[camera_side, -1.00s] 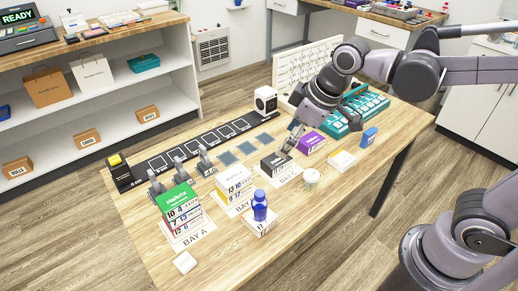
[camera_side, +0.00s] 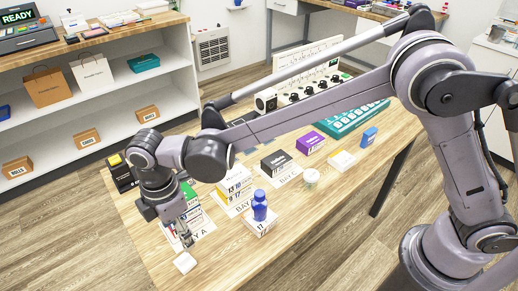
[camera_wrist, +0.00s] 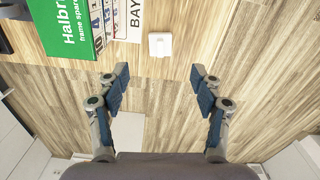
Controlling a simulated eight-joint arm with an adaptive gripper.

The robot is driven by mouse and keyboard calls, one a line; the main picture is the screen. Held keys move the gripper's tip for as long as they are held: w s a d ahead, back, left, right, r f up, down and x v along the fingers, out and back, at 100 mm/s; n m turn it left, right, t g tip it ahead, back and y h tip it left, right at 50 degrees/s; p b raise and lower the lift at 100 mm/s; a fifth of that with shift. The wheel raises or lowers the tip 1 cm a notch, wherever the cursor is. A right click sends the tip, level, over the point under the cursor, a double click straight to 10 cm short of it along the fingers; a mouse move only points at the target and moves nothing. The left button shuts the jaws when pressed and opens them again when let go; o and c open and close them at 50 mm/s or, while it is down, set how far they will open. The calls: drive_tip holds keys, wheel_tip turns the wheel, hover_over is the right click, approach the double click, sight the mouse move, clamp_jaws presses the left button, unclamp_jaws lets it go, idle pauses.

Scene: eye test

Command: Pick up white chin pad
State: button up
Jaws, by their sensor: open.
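The white chin pad (camera_side: 185,262) is a small, pale, rounded block lying flat on the wooden table near its front left corner. It also shows in the wrist view (camera_wrist: 160,45), at the upper middle. My gripper (camera_side: 187,241) hangs just above and behind the pad in the side view, pointing down. In the wrist view my gripper (camera_wrist: 159,82) has its two fingers spread wide with nothing between them. The pad appears beyond the fingertips there, not between them, and apart from both.
A green box (camera_wrist: 64,27) and a BAY card (camera_wrist: 134,18) lie close to the pad's left in the wrist view. The table around the pad looks clear.

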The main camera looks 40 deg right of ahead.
sight(183, 259)
drive_tip(key=shift+s+a+f, duration=0.2)
drive_tip(key=shift+a+f, duration=0.3)
drive_tip(key=shift+f, duration=0.25)
wheel_tip(183, 259, down, 10)
drive_tip(key=shift+w+a+f, duration=0.1)
drive_tip(key=shift+w+a, duration=0.05)
drive_tip(key=c, duration=0.8)
